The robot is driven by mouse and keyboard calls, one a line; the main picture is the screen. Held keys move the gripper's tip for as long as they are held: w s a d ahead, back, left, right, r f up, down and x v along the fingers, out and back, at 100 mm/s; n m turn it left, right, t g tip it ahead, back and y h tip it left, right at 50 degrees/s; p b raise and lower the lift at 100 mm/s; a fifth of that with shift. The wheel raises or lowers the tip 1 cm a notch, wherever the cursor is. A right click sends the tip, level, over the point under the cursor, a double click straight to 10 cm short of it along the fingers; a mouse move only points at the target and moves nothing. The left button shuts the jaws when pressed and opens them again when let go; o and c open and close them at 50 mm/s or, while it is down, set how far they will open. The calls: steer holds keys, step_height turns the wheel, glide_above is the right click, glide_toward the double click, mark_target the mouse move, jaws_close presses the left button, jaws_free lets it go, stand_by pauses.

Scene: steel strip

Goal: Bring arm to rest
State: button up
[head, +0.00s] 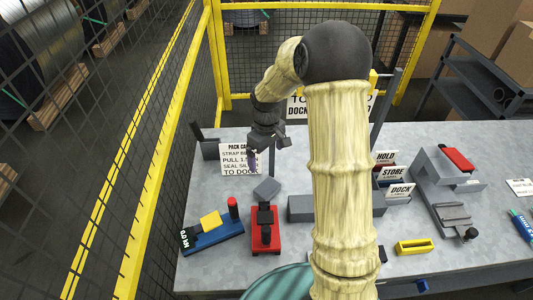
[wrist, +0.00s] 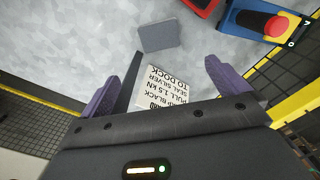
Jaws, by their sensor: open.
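My arm rises from the front of the table in the head view and bends over toward the back left. My gripper (head: 266,158) hangs above the table's back left part, in front of the white instruction card (head: 236,158). In the wrist view my gripper (wrist: 165,85) shows two purple fingers spread wide apart, with nothing between them touching either finger. The card also shows in the wrist view (wrist: 168,82), beyond the gap between the fingers. A grey block (wrist: 158,36) lies on the table beyond the fingers; it shows in the head view (head: 267,188) below my gripper.
A blue device with a yellow block (head: 210,220) and a red device (head: 265,232) stand at the table's left front. Bins with HOLD, STORE and DOCK signs (head: 398,190) stand right of my arm. A grey stand with a red top (head: 457,158) is farther right. Yellow-framed mesh fencing (head: 160,150) runs along the left.

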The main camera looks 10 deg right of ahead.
stand_by(0.8)
steer(key=s+r+m+t, duration=0.1)
steer(key=s+r+m, duration=0.2)
steer(key=s, duration=0.6)
steer(key=s+r+m+t, duration=0.1)
steer(key=s+r+m, duration=0.2)
steer(key=s, duration=0.6)
steer(key=shift+s+m+t, duration=0.2)
steer(key=shift+m+t, duration=0.1)
steer(key=shift+m, duration=0.1)
steer(key=shift+d, duration=0.1)
